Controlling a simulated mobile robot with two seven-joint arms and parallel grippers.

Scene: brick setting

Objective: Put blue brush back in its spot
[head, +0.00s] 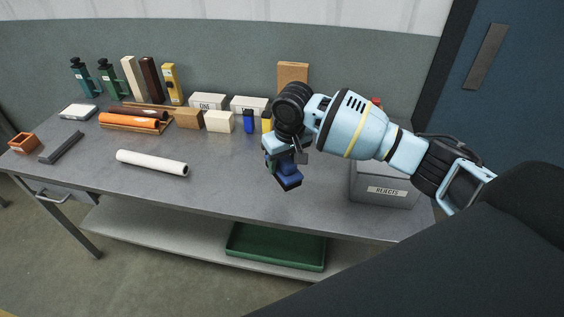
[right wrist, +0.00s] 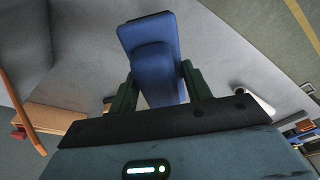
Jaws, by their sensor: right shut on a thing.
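The blue brush (head: 288,180) is held by my right gripper (head: 283,164) above the right half of the grey table. In the right wrist view, the blue brush (right wrist: 150,40) sits between the two dark green fingers of my right gripper (right wrist: 160,82), which is shut on it. The brush is clear of the tabletop as far as I can tell. Its spot cannot be told for certain. My left gripper is not in view.
The grey table (head: 225,182) has free room at front centre. A white roll (head: 152,163) lies left of centre. A grey REJECTS bin (head: 385,194) stands right of the gripper. Pale blocks (head: 219,121), a small blue item (head: 248,122) and an upright wooden block (head: 292,73) stand behind.

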